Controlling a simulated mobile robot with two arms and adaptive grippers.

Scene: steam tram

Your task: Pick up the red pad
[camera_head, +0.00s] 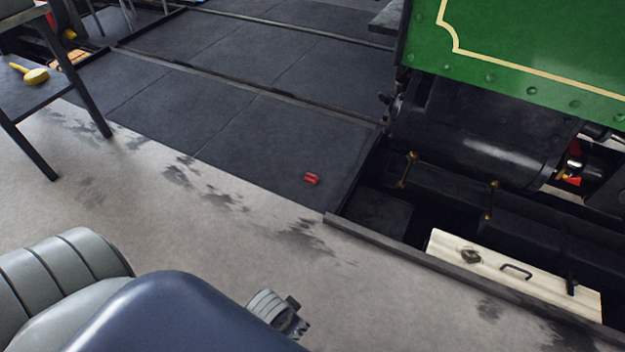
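The red pad (311,179) is a small red block lying on the dark floor mat (240,135), near the mat's front right corner. My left gripper (297,319) shows only in part at the bottom of the view, behind my blue body part. Its dark end is small and partly hidden, so I cannot tell whether it is open or shut. It is well apart from the red pad, nearer to me. My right gripper is not in view.
A green tram body (520,45) with dark running gear stands at the right. The stained concrete floor (200,225) is clear.

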